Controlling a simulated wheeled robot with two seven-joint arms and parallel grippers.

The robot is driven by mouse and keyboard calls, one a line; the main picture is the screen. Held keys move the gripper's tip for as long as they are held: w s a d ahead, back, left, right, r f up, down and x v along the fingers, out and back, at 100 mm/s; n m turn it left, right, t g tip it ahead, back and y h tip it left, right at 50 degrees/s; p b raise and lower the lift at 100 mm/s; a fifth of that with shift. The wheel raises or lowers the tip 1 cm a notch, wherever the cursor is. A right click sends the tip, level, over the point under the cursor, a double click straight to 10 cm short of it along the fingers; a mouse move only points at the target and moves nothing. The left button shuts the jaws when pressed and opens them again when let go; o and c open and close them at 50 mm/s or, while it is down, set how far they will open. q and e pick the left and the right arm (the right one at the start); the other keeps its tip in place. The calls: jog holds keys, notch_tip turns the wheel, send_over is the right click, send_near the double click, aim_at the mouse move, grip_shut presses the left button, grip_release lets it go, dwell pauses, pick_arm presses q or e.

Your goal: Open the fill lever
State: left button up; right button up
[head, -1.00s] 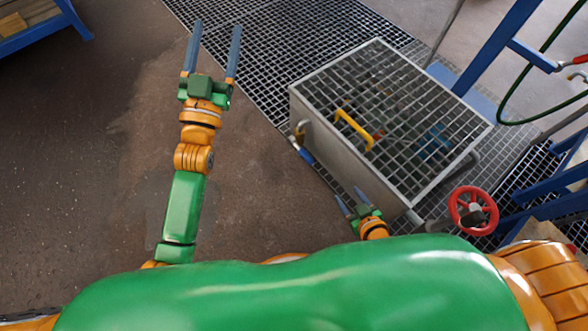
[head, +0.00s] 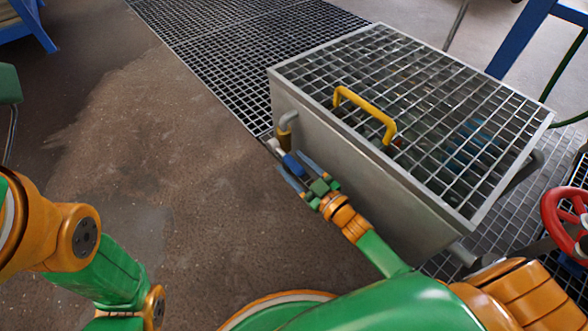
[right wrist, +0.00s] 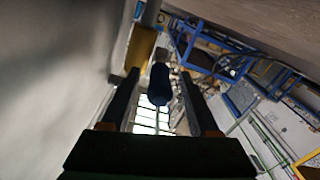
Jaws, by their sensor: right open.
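The fill lever (head: 292,165) has a blue grip and sits low on the left side of the grey metal vessel (head: 340,160), by a short pipe with a yellow fitting (head: 283,138). My right gripper (head: 289,161) is open, with one finger on each side of the blue grip. In the right wrist view, the blue grip (right wrist: 159,85) shows between the two dark fingers (right wrist: 159,76); I cannot tell whether they touch it. My left arm is at the lower left of the head view, and its gripper is not in view.
The vessel has a grated top with a yellow handle (head: 365,115). A red handwheel (head: 566,215) is at the right edge, and blue frames (head: 520,38) stand behind. Floor grating (head: 225,65) runs behind the vessel. The brown floor (head: 190,190) left of it is clear.

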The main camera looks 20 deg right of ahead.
grip_shut()
dwell(1.4)
